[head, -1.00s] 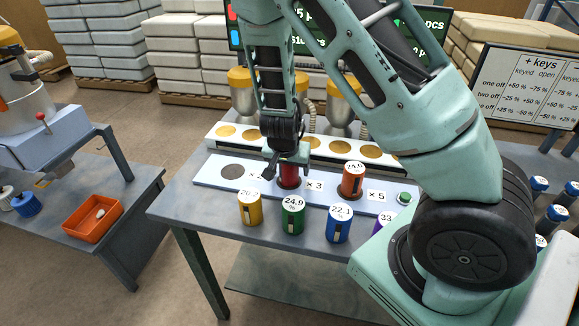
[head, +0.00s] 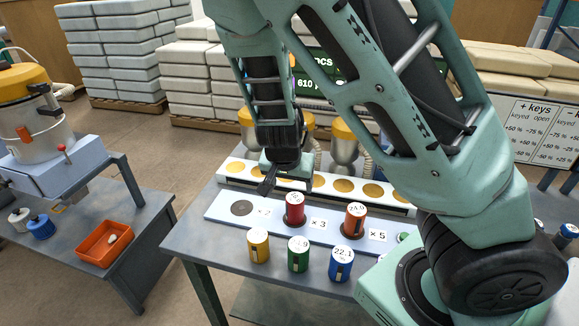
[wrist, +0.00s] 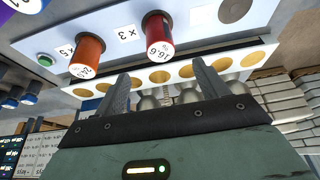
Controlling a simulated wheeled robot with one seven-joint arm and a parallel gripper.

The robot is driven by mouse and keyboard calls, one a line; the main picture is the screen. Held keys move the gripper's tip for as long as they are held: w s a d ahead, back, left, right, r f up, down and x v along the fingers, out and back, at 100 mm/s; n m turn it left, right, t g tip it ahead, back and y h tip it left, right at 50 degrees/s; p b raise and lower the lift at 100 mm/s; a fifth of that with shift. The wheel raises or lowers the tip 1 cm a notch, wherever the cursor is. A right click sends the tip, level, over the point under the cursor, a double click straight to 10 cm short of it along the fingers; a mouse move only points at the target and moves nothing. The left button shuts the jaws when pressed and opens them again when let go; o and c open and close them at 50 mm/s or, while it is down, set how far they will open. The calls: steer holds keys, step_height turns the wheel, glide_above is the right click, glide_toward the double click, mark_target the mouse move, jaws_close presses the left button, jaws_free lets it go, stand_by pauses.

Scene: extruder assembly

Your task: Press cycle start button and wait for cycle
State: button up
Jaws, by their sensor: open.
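The green button (head: 404,237) sits at the right end of the pale plate (head: 215,210) and is partly cut off by my arm. It shows whole in the wrist view (wrist: 45,60), at the left, well away from my fingers. My gripper (head: 280,182) is open and empty, above and behind the plate, near the red cylinder (head: 295,207). The red cylinder stands upright on the plate beside the "x 3" label. The orange cylinder (head: 354,220) stands beside the "x 5" label. In the wrist view, nothing is between my gripper's fingers (wrist: 163,82).
Yellow (head: 259,247), green (head: 298,254) and blue (head: 341,264) cylinders stand along the table's front. A white strip with gold discs (head: 232,168) lies behind the plate. An orange bin (head: 104,243) sits on the left table. My arm covers much of the right side.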

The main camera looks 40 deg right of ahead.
steer(key=v, duration=0.2)
steer(key=shift+r+p, duration=0.25)
steer(key=shift+p, duration=0.15)
